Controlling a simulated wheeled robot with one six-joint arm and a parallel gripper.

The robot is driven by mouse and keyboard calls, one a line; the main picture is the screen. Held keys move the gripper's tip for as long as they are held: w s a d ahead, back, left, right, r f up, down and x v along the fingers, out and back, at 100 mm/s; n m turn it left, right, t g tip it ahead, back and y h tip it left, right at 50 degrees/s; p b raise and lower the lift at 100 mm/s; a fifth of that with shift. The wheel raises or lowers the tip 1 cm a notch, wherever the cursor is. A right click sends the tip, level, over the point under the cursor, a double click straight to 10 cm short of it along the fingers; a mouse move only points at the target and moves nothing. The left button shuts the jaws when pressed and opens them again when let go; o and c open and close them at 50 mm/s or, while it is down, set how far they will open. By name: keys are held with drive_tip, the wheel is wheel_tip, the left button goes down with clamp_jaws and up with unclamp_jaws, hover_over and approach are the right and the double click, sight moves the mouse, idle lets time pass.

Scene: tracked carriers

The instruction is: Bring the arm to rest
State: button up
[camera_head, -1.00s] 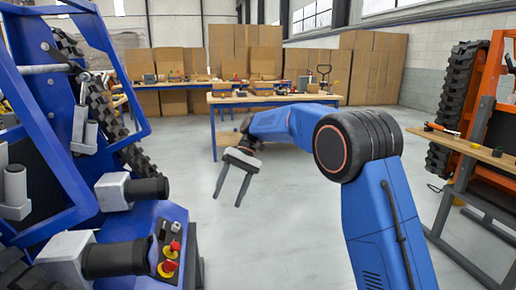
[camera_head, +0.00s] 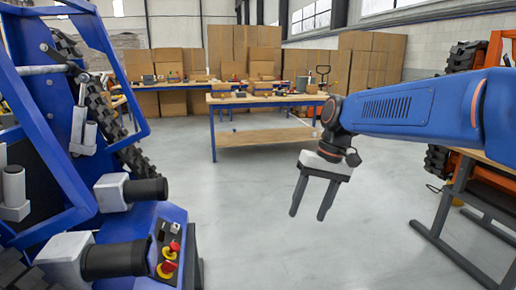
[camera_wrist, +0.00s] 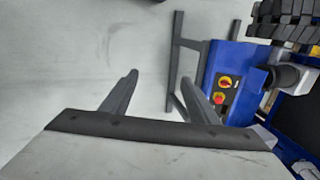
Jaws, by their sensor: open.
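My gripper (camera_head: 310,198) hangs in the free space in the middle of the head view, pointing down and a little to the left. Its two fingers are apart with nothing between them. My blue arm (camera_head: 400,108) reaches in from the right edge, with its upper link roughly level. In the wrist view my gripper (camera_wrist: 160,95) shows both dark fingers spread over bare grey floor, the right one overlapping the view of a blue machine's base.
A blue machine frame (camera_head: 120,225) with red and yellow buttons (camera_head: 168,268) stands at the left. A workbench (camera_head: 265,100) with small items stands behind. The floor between (camera_head: 250,230) is clear.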

drive_tip(key=s+d+f+t+h, duration=0.1)
drive_tip(key=s+d+f+t, duration=0.1)
drive_tip(key=s+d, duration=0.3)
drive_tip(key=s+d+f+m+t+h, duration=0.1)
drive_tip(key=s+d+f, duration=0.3)
drive_tip(key=s, duration=0.4)
drive_tip(key=s+d+f+t+h, duration=0.1)
drive_tip(key=s+d+f+t, duration=0.1)
drive_tip(key=s+d, duration=0.4)
drive_tip(key=shift+s+d+f+t, duration=0.3)
drive_tip(key=shift+s+f, duration=0.3)
drive_tip(key=shift+f, duration=0.25)
idle(0.4)
